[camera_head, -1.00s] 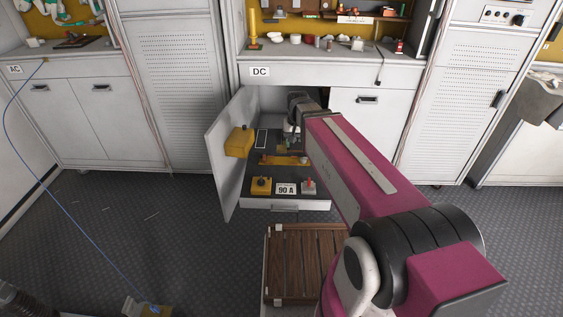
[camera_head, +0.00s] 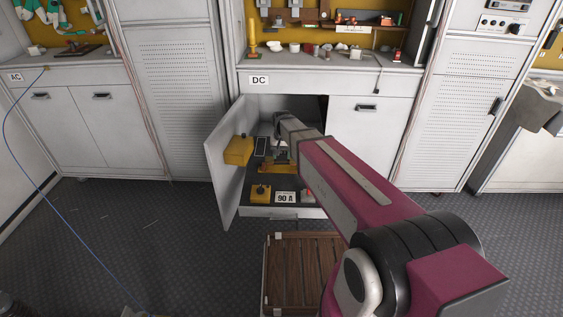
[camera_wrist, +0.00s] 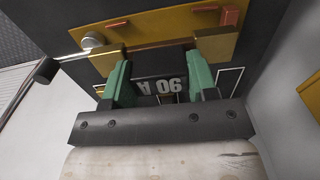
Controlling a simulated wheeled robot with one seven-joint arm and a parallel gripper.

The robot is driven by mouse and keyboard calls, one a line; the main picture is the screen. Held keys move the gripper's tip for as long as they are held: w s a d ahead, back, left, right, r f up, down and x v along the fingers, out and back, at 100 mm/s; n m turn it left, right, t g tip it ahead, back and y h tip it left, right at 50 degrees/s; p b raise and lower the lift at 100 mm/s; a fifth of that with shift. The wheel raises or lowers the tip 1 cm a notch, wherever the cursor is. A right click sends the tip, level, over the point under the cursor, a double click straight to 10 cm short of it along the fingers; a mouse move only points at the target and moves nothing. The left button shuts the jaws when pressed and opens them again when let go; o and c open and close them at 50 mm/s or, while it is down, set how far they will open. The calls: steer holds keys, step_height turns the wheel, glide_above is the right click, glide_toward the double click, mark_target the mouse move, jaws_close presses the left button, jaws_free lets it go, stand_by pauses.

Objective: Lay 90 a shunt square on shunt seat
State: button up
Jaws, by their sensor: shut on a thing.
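My gripper (camera_wrist: 160,80) has green fingers and is shut on a dark block marked 90 A (camera_wrist: 160,85), the shunt, which reads upside down in the wrist view. Just beyond it lies a yellow plate (camera_wrist: 150,28), apparently the shunt seat, with a grey round knob and a red piece. Brass-coloured blocks show beside the fingertips; I cannot tell whether they belong to shunt or seat. In the head view the yellow plate (camera_head: 270,169) is partly hidden by my gripper (camera_head: 283,160). Contact between shunt and seat cannot be made out.
A yellow box with a knob (camera_head: 261,192) stands left of the label. The open cabinet door (camera_head: 228,165) carries a yellow box (camera_head: 239,150). A wooden slatted platform (camera_head: 300,270) lies in front.

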mark_target(282, 152)
steer(key=shift+w+a+f, duration=0.1)
steer(key=shift+w+f, duration=0.15)
steer(key=shift+w, duration=0.15)
steer(key=shift+s+f, duration=0.1)
steer(key=shift+f, duration=1.85)
steer(key=shift+f, duration=0.15)
steer(key=o, duration=1.2)
step_height(282, 152, up, 12)
steer(key=shift+r, duration=0.1)
steer(key=s+d+f, duration=0.3)
steer(key=s+d, duration=0.6)
steer(key=s+d+f, duration=0.3)
steer(key=s+d, duration=0.6)
steer(key=d, duration=0.1)
steer(key=shift+s, duration=0.3)
